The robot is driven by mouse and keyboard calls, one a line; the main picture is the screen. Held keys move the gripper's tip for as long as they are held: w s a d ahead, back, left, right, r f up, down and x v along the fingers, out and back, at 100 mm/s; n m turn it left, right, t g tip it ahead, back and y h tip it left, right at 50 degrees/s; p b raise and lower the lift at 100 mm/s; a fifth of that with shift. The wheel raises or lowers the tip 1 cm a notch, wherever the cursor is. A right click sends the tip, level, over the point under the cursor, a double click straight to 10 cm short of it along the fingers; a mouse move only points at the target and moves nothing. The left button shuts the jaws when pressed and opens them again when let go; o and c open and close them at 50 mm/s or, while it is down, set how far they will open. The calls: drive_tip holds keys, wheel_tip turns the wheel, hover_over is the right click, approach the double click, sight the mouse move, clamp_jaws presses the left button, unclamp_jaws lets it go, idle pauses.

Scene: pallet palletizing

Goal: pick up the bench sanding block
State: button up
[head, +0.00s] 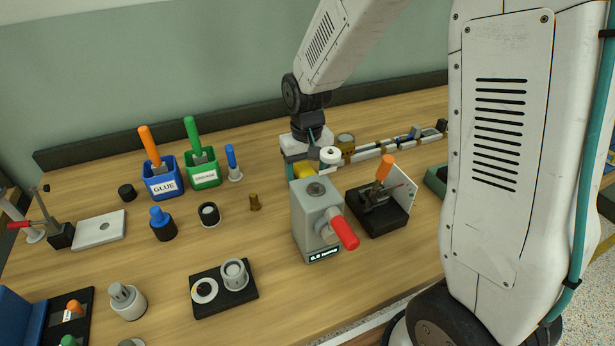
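My gripper (303,165) is low over the bench at its middle back, behind a grey box with a red handle. One teal finger shows on its left side; the other is mostly hidden. A small yellow block-like piece (304,171) shows just beneath the gripper, partly covered by the grey box. It may be the bench sanding block, but too little of it shows to be sure. I cannot tell whether the fingers touch it or how far apart they are.
The grey box (306,222) stands directly in front of the gripper. A black fixture with an orange handle (384,168) is to its right. Blue (163,184) and green (203,175) bins stand left.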

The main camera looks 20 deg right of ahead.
sight(307, 172)
drive_tip(key=shift+f, duration=0.3)
drive_tip(key=c, duration=1.1)
drive_tip(key=shift+r, duration=0.1)
wheel_tip(307, 172, up, 10)
drive_tip(key=shift+f, duration=0.1)
drive_tip(key=shift+o, duration=1.2)
drive_tip(key=shift+c, duration=1)
drive_tip(key=shift+c, duration=0.4)
